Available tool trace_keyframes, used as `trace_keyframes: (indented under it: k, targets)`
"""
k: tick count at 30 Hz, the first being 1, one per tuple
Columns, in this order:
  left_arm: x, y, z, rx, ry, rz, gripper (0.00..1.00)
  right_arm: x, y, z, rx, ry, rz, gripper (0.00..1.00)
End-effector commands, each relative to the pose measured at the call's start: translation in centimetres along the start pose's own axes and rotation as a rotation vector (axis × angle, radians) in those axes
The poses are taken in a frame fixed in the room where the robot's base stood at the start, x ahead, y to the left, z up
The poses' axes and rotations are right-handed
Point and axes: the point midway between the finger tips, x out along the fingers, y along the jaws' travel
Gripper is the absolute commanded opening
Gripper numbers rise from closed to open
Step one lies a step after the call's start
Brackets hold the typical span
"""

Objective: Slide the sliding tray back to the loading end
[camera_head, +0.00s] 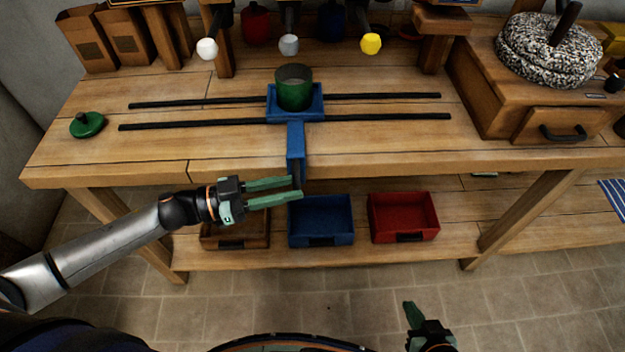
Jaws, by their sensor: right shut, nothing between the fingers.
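The blue sliding tray (273,116) sits on two dark rails (390,96), a little right of their middle. A green open-topped canister (294,92) stands upright on it. The tray's blue handle (296,140) reaches over the table's front edge and bends down. My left gripper (296,189) is open, its two green fingers pointing right. Their tips are at the handle's lower end; I cannot tell whether they touch it. My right gripper (411,318) is at the bottom of the view, low and away from the table, shut and empty, partly cut off.
A green lid (87,125) lies left of the rails. White, grey and yellow knobs (370,44) hang behind the tray. A wooden mill (520,92) with a speckled stone stands at right. Brown, blue (321,213) and red (404,212) bins sit on the lower shelf. The rails are clear both sides.

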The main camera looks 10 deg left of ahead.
Motion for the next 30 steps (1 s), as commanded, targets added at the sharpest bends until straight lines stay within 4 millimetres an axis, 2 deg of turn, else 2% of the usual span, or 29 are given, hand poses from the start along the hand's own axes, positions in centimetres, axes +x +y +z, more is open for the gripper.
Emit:
trace_keyframes:
  k: [3, 9, 20, 21, 29, 30]
  targets:
    - [2.4, 0.0, -0.2, 0.001, 0.004, 0.000, 0.31, -0.2, 0.1, 0.1, 0.000, -0.003, 0.002, 0.00]
    - [4.7, -0.1, -0.1, 0.001, 0.001, -0.002, 0.31, -0.3, 0.2, 0.4, 0.000, -0.008, 0.005, 0.00]
    - [5.3, 0.0, 0.0, 0.001, 0.000, -0.001, 0.31, -0.3, 0.3, 0.5, 0.001, -0.009, 0.007, 0.00]
    - [5.3, 0.0, 0.0, 0.001, 0.000, -0.001, 0.30, -0.3, 0.3, 0.5, 0.001, -0.009, 0.007, 0.00]
    - [5.3, 0.0, 0.0, 0.001, 0.000, -0.001, 0.01, -0.3, 0.3, 0.5, 0.001, -0.009, 0.007, 0.00]
    - [5.3, 0.0, 0.0, 0.001, 0.000, -0.001, 0.00, -0.3, 0.3, 0.5, 0.001, -0.009, 0.007, 0.00]
